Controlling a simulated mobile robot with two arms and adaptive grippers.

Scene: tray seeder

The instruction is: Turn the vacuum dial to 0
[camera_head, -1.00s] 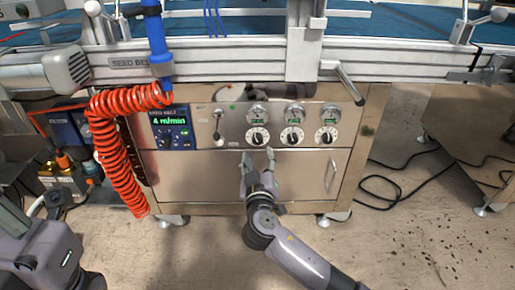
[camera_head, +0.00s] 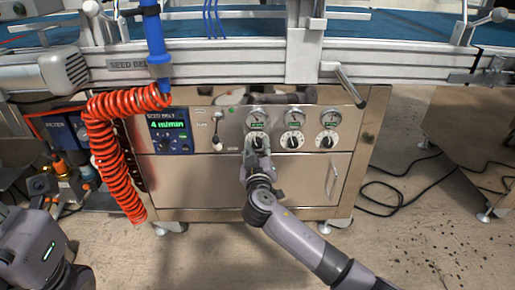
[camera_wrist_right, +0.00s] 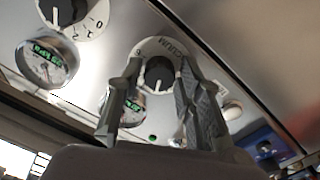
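The vacuum dial (camera_head: 257,136) is the leftmost of three black knobs on white scale plates in the head view. In the right wrist view, the vacuum dial (camera_wrist_right: 159,72) has lettering that seems to read VACUUM. My right gripper (camera_head: 257,150) is at this dial and partly covers it. In the right wrist view, the fingers of my right gripper (camera_wrist_right: 160,80) are spread, one on each side of the knob; contact cannot be told. The pointer's exact setting is not readable. My left arm shows at the lower left, but its fingers are not in view.
The middle dial (camera_head: 292,140) and right dial (camera_head: 327,139) sit close by, with round gauges above. A blue display (camera_head: 169,131) reads 4 m/min. A red coiled hose (camera_head: 112,160) hangs at the left. A lever (camera_head: 349,85) sticks out above right.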

